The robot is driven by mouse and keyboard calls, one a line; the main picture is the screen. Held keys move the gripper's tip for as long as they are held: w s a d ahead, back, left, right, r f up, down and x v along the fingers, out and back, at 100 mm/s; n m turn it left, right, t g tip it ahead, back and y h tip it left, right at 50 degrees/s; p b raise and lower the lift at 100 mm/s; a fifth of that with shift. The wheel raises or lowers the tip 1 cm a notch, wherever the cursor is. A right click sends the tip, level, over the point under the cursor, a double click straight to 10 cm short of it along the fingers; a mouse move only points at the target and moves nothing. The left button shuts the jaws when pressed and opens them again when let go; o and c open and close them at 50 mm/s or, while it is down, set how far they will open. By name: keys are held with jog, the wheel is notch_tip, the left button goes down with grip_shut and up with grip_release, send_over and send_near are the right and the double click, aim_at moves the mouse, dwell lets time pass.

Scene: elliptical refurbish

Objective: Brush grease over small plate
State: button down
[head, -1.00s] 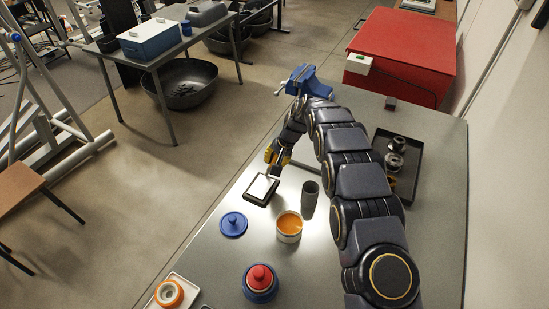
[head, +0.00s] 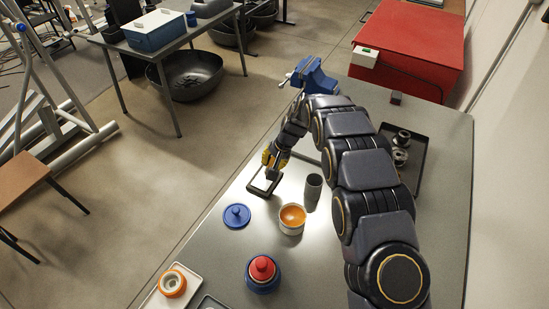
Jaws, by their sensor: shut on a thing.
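The small plate (head: 263,189) is a dark-rimmed square with a pale middle, lying on the grey workbench left of centre. My gripper (head: 271,168) has yellow parts, is over the plate's far edge and points down. It is shut on the brush, which is small and mostly hidden, so I cannot tell whether its bristles touch the plate. An open white pot of orange grease (head: 291,217) stands nearer, to the right of the plate.
A grey cup (head: 313,187) stands beside the pot. A blue lid (head: 237,215) and a blue jar with a red top (head: 262,271) are nearer. A dark tray with metal parts (head: 421,158) lies right of my arm. A blue vise (head: 309,75) is at the far edge.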

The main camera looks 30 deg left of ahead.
jog(key=shift+s, duration=2.7)
jog(key=shift+w, duration=4.4)
jog(key=shift+w+d, duration=0.1)
jog(key=shift+d, duration=0.65)
jog(key=shift+s+f, duration=0.2)
jog(key=shift+s, duration=1.8)
jog(key=shift+s+r, duration=0.15)
jog(key=shift+s, duration=2.35)
